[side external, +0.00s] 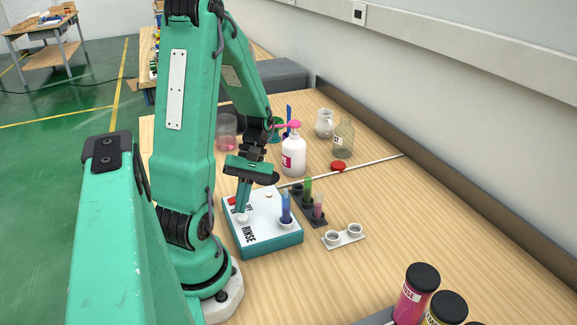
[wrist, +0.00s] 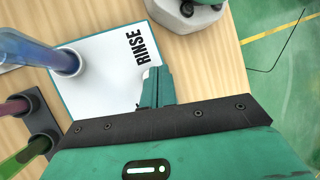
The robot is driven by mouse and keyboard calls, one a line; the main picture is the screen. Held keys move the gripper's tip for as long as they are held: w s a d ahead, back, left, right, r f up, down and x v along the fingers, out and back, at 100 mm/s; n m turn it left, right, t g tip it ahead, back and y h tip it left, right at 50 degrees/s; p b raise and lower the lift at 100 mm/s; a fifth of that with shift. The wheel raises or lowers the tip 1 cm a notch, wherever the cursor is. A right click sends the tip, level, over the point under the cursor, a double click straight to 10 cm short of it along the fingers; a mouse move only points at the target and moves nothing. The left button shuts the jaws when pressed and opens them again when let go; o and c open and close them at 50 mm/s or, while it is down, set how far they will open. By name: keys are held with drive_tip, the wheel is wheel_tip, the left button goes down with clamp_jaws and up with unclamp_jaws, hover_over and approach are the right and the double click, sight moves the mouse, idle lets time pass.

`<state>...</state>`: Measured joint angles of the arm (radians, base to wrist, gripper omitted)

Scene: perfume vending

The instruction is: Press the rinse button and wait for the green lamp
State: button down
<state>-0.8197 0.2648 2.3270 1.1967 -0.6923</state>
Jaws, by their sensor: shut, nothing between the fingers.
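The rinse box (side external: 268,232) has a white top marked RINSE and teal sides, and stands on the wooden table. My gripper (side external: 241,212) is shut and empty, pointing down onto the left part of the box top. Its tips are at a pale round button (side external: 242,219), mostly hidden under them; I cannot tell whether it is pressed. In the wrist view the shut fingers (wrist: 155,88) are over the box top (wrist: 105,75), beside the word RINSE. I see no green lamp lit.
A blue tube (side external: 286,206) stands in a white socket on the box. A dark rack with green (side external: 307,188) and pink (side external: 318,205) tubes is just right. A white bottle (side external: 293,157) stands behind.

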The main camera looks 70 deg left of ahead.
sight(246, 215)
drive_tip(key=shift+r, duration=0.2)
drive_tip(key=shift+r, duration=2.35)
drive_tip(key=shift+w+d+r+m+y, duration=0.2)
drive_tip(key=shift+w+m+y, duration=0.1)
drive_tip(key=shift+w+m, duration=0.1)
drive_tip(key=w+d+r+m+t+y, duration=0.2)
drive_tip(key=w+d+r+m+t, duration=0.2)
drive_tip(key=d+r+m+t, duration=0.1)
drive_tip(key=w+d+r+m+t+y, duration=0.2)
drive_tip(key=w+d+r+m+t, duration=0.2)
drive_tip(key=d+r+m, duration=0.3)
drive_tip(key=d+m+t, duration=0.1)
drive_tip(key=d+m, duration=0.1)
drive_tip(key=m, duration=0.2)
drive_tip(key=shift+m+t+y, duration=0.3)
drive_tip(key=shift+y, duration=0.1)
